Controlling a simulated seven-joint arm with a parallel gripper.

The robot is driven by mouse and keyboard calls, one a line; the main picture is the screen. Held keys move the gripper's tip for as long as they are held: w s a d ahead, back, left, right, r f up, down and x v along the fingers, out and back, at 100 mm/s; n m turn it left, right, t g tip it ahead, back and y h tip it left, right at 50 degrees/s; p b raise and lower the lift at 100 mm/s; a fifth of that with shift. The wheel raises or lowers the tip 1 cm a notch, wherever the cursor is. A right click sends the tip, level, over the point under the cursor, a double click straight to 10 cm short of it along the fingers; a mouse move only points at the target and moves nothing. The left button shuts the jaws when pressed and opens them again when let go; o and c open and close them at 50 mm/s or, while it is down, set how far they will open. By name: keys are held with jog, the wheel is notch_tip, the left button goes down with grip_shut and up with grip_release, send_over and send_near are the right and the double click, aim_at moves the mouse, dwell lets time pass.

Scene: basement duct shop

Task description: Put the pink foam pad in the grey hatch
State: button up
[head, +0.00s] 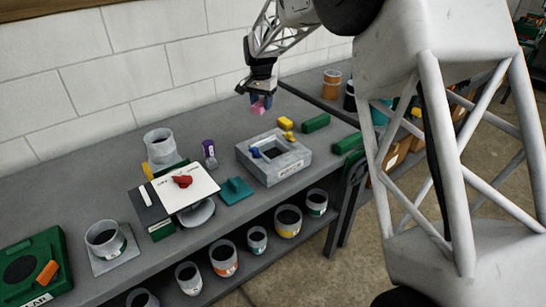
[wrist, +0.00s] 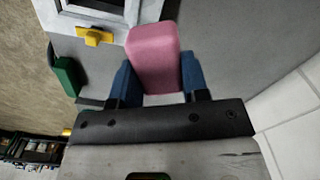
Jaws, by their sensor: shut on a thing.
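The pink foam pad (wrist: 154,58) is held between the blue fingertips of my gripper (wrist: 160,80) in the wrist view. In the head view the pad (head: 259,107) hangs below my gripper (head: 261,98), above the bench and behind the grey hatch. The grey hatch (head: 290,167) is a square box-like frame on the bench, with a dark opening and something blue at its left inside. Its pale frame edge (wrist: 110,22) shows at the top of the wrist view, apart from the pad.
A yellow block (head: 285,123) and green blocks (head: 316,123) lie behind and right of the hatch. A teal piece (head: 236,190), a purple-topped container (head: 209,152) and a white board with a red item (head: 182,181) stand to its left. The bench (head: 215,125) near the wall is clear.

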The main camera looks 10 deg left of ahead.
jog(key=w+d+r+n, duration=0.1)
jog(key=w+d+n, duration=0.1)
jog(key=d, duration=1.5)
jog(key=w+d+n, duration=0.1)
jog(key=d+n, duration=0.1)
jog(key=d, duration=1.5)
jog(key=s+a+f+n, duration=0.1)
jog(key=s+a+n, duration=0.2)
jog(key=a, duration=0.6)
jog(key=s+a+f+n, duration=0.2)
jog(key=s+a+n, duration=0.1)
jog(key=a, duration=0.7)
jog(key=s+a+f+n, duration=0.1)
jog(key=s+a, duration=0.4)
jog(key=a, duration=0.5)
jog(key=shift+a+f+n, duration=0.15)
jog(key=shift+a+n, duration=0.1)
jog(key=shift+n, duration=0.65)
jog(key=shift+f, duration=0.1)
send_over(272, 155)
jog(key=shift+f, duration=3.05)
jog(key=shift+f, duration=1.8)
